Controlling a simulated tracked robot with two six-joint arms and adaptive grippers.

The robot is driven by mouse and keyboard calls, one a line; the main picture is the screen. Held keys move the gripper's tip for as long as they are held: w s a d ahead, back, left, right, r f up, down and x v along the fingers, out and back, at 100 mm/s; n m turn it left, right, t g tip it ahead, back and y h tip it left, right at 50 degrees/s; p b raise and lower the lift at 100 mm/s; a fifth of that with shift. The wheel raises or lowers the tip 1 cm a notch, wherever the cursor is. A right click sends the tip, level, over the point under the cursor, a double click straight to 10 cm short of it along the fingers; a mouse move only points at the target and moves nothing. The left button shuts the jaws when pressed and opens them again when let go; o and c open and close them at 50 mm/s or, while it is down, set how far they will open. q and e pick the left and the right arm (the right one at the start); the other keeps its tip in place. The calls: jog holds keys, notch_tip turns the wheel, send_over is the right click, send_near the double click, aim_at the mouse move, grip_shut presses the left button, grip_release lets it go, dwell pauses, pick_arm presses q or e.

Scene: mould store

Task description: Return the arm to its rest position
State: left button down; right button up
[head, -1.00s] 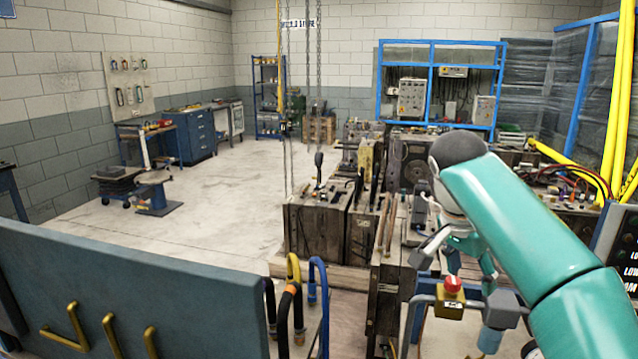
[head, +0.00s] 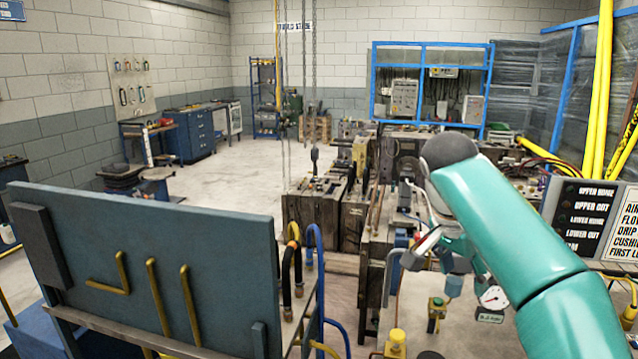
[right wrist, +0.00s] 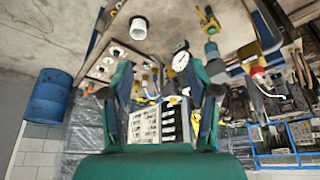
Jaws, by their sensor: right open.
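My right arm (head: 510,235) is teal with a dark grey rounded joint and reaches in from the lower right of the head view. My left arm and gripper are not in view.
A blue-grey panel (head: 105,255) with brass hooks stands at the left front. A gauge (head: 492,298) and a yellow knob (head: 396,340) are near the arm. A label board (head: 582,220) stands at right. The floor (head: 235,185) left of the crates is clear.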

jog(key=d+f+g, duration=0.2)
jog(key=d+f, duration=0.2)
jog(key=f, duration=0.3)
jog(key=s+f+n+g+y, duration=0.1)
jog(key=s+f+n+g, duration=0.15)
jog(key=f, duration=0.95)
jog(key=s+f+n+g, duration=0.1)
jog(key=s+f+g, duration=0.15)
jog(key=f, duration=0.95)
jog(key=s+a+f+n+y, duration=0.2)
jog(key=s+a+f+y, duration=0.35)
jog(key=s+f, duration=0.7)
jog(key=s+a+f+n+t+y, duration=0.25)
jog(key=s+a+f, duration=0.55)
jog(key=s+a, duration=0.4)
jog(key=w+d+n+t, duration=0.1)
jog(key=w+t+h, duration=0.1)
jog(key=w, duration=0.1)
jog(key=shift+w+d+n+t, duration=0.1)
jog(key=shift+d+n+t, duration=0.25)
jog(key=shift+d+n, duration=0.05)
